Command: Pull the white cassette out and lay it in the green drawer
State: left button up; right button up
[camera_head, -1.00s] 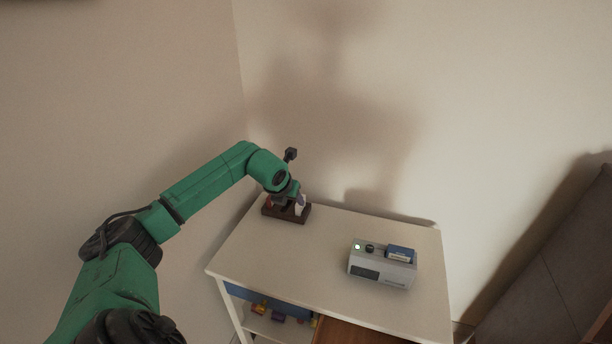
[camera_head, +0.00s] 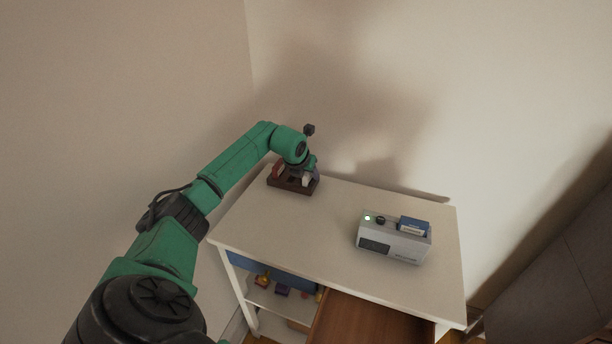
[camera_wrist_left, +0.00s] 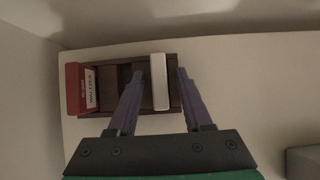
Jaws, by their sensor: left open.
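The white cassette (camera_wrist_left: 160,82) stands upright in a dark brown rack (camera_wrist_left: 120,108) at its right end; it also shows in the head view (camera_head: 307,180). My left gripper (camera_wrist_left: 159,72) is open, with one finger on each side of the white cassette and gaps visible. In the head view my left gripper (camera_head: 304,176) is over the rack (camera_head: 291,187) at the table's back left. I see no green drawer; a brown drawer interior (camera_head: 368,320) stands open under the tabletop. My right gripper is not in view.
A red cassette (camera_wrist_left: 75,88) with a label stands at the rack's left end. A grey device (camera_head: 392,243) with a blue cassette (camera_head: 413,225) sits on the white table (camera_head: 320,240). Small coloured things (camera_head: 282,290) lie on a shelf below. The tabletop's middle is clear.

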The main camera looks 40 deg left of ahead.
pick_arm(q)
grip_shut()
jog(key=shift+r, duration=0.15)
jog(key=shift+r+p, duration=1.2)
jog(key=shift+r, duration=0.3)
jog(key=shift+r, duration=0.15)
jog(key=shift+r+p, duration=1.5)
jog(key=shift+r, duration=0.35)
